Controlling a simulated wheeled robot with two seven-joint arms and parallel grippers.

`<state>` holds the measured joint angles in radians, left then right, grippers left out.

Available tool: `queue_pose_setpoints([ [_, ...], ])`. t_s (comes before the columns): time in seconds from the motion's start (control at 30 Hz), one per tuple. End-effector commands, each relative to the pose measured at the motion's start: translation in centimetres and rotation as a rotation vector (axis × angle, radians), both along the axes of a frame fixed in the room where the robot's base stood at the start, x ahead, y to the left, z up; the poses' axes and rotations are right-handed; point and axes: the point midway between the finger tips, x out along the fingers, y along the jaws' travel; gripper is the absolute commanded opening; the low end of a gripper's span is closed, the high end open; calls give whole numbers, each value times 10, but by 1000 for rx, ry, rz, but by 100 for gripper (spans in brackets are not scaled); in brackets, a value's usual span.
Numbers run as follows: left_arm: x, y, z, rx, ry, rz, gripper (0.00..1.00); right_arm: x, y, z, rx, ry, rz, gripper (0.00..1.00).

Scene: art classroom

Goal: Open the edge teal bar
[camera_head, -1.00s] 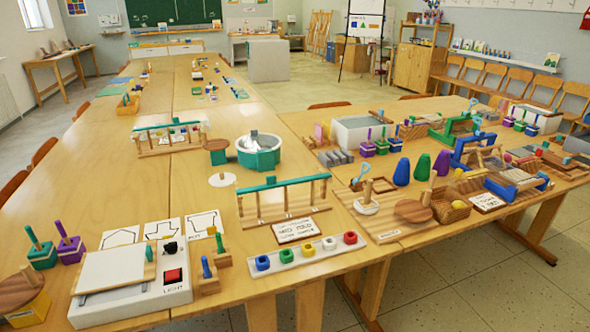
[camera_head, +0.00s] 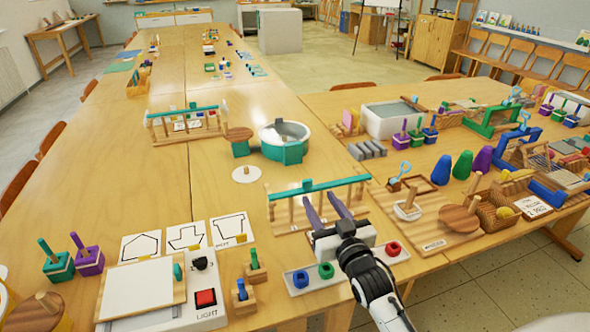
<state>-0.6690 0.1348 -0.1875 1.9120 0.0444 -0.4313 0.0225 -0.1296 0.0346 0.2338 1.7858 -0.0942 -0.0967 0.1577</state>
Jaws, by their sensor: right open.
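A teal bar (camera_head: 345,182) lies across the top of a low wooden frame (camera_head: 283,215) at the near edge of the table. A small raised teal block sits at the middle of the bar. My right gripper (camera_head: 324,202) comes in from the lower right. Its two purple fingers are apart and empty, pointing at the frame just below the bar. I cannot tell whether they touch it. The gripper hides part of the frame and the card in front of it. A second teal-topped frame (camera_head: 187,112) stands farther back. My left gripper is not in view.
A white tray with coloured rings (camera_head: 327,270) lies partly under my right arm. A light box (camera_head: 150,293) and small pegged blocks stand to the left. A teal round basin (camera_head: 284,150) is behind. Wooden toys and baskets (camera_head: 495,212) crowd the right. Bare table lies at left.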

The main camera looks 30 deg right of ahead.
Motion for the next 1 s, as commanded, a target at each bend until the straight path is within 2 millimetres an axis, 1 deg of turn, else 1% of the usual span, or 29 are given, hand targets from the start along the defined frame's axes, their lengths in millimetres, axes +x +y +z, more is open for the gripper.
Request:
queue_pose_setpoints([
  [0.17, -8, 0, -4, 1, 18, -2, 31, 19, -4, 1, 0, -1, 1, 42],
  [0.33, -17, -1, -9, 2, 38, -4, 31, 51, -12, 1, 0, -2, 1, 42],
  [0.5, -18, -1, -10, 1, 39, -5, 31, 79, -19, 1, -1, -1, 1, 42],
  [0.6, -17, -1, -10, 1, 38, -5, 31, 90, -21, 0, -1, 0, 1, 42],
  [0.77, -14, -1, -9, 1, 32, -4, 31, 98, -23, 0, -1, 1, 1, 42],
  [1.0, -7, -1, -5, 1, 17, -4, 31, 99, -23, -1, -1, 1, 1, 42],
])
